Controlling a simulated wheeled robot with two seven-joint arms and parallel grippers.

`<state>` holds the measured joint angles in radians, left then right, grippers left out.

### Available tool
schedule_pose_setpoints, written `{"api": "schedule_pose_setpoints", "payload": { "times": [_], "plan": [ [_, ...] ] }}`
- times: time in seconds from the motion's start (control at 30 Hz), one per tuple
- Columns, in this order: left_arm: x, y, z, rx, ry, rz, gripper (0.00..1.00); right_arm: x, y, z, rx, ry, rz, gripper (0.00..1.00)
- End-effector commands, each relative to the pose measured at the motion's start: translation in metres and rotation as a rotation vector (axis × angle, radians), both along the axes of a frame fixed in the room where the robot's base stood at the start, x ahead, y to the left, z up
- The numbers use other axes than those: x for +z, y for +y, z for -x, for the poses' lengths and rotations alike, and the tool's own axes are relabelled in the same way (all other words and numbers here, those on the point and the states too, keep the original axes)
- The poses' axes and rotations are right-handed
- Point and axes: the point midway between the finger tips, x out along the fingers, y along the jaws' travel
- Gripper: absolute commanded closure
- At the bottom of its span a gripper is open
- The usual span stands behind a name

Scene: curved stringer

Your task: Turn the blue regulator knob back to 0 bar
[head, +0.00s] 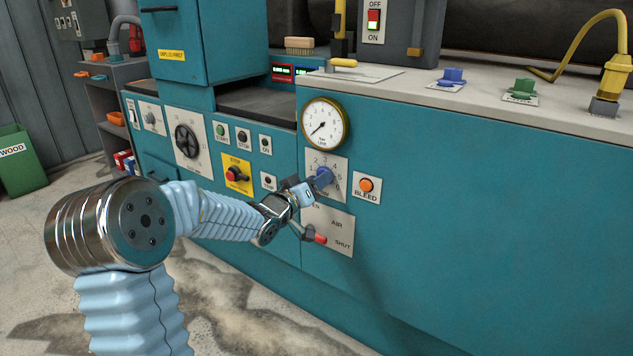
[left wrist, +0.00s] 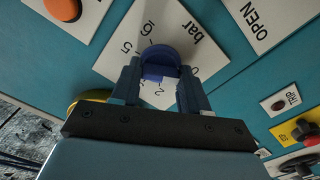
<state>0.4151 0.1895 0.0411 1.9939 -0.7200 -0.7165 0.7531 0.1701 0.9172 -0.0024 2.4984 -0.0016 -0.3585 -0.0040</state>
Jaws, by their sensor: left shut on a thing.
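The blue regulator knob (head: 323,177) sits on a white numbered plate (head: 340,166) on the teal machine front, below a brass-rimmed pressure gauge (head: 325,123). The gauge needle points to the lower left of its dial. My left gripper (head: 311,187) reaches the knob from the left. In the left wrist view the knob (left wrist: 160,58) sits between the two fingers of my left gripper (left wrist: 161,82), which is shut on it. The plate (left wrist: 207,52) shows 5, 6 and "bar" around the knob. The fingers hide part of the scale, and I cannot tell which number the knob points to. My right gripper is out of view.
An orange BLEED button (head: 367,186) is just right of the knob. A red-handled AIR lever (head: 316,237) is close below my gripper. A yellow plate with a red stop button (head: 236,174) is to the left. The panel further right is clear.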

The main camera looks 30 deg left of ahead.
Motion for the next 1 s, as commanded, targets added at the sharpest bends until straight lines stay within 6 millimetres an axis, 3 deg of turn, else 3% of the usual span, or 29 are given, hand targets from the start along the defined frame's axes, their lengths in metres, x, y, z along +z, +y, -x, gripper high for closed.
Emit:
{"api": "schedule_pose_setpoints", "payload": {
  "times": [0.17, 0.2, 0.37, 0.73, 0.87, 1.0],
  "plan": [
    [-0.003, 0.000, 0.000, 0.000, 0.006, 0.003, 0.86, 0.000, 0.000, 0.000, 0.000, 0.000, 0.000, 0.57],
    [-0.003, 0.000, 0.000, 0.000, 0.006, 0.003, 0.54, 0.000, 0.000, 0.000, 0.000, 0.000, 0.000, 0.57],
    [-0.002, 0.000, 0.000, 0.000, 0.005, 0.002, 0.30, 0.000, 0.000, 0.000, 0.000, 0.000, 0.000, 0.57],
    [0.000, 0.001, 0.007, 0.001, 0.001, 0.000, 0.30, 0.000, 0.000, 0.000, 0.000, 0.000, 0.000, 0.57],
    [0.000, 0.002, 0.029, 0.001, 0.002, 0.000, 0.30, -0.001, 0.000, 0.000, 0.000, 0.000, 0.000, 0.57],
    [0.000, 0.005, 0.064, 0.003, 0.001, 0.000, 0.30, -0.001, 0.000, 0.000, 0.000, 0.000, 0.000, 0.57]
  ]
}}
